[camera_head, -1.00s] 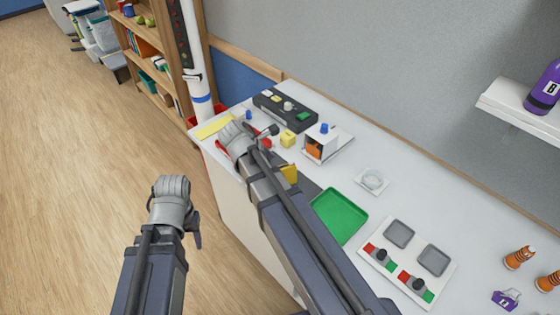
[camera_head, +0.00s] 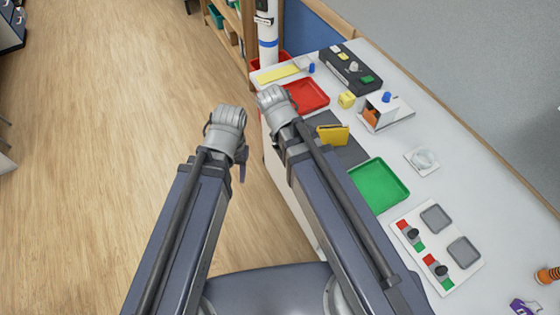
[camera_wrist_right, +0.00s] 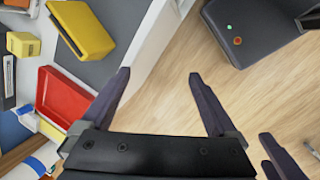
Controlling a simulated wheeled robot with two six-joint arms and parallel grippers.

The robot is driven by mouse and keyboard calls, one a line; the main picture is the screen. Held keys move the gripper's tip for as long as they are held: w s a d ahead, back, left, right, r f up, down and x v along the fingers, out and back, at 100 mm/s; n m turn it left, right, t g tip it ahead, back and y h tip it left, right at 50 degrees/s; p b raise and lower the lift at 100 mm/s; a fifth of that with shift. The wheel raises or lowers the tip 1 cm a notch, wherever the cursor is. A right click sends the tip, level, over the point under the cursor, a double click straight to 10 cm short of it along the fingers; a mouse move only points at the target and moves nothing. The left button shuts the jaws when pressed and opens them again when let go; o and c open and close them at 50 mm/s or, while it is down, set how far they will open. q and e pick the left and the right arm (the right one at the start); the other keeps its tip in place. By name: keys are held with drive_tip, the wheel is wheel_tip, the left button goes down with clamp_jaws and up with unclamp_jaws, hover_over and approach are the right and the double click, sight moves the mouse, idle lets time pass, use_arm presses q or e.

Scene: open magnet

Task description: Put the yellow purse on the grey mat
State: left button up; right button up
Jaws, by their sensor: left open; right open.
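The yellow purse (camera_head: 333,136) stands on the dark grey mat (camera_head: 349,153), near the mat's edge on the red tray side. The purse also shows at the top left of the right wrist view (camera_wrist_right: 82,28), with the grey mat (camera_wrist_right: 125,20) under and beside it. My right gripper (camera_wrist_right: 158,82) is open and empty, over the floor by the table's edge and apart from the purse. In the head view its fingers are hidden behind its wrist. My left gripper (camera_head: 240,165) is left of the right one, over the floor; it is open, and one dark finger shows.
A red tray (camera_head: 322,106) lies beyond the mat and a green tray (camera_head: 392,205) on its near side. A yellow cube (camera_head: 347,100), a white box with a blue knob (camera_head: 382,112) and a black control panel (camera_head: 345,62) stand further back. The floor at left is open.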

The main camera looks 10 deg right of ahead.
drive_tip(key=s+a+m+y, duration=0.2)
drive_tip(key=s+a+m, duration=0.3)
drive_tip(key=a, duration=0.1)
drive_tip(key=shift+s+f+g, duration=0.35)
drive_tip(key=shift+s+g, duration=0.05)
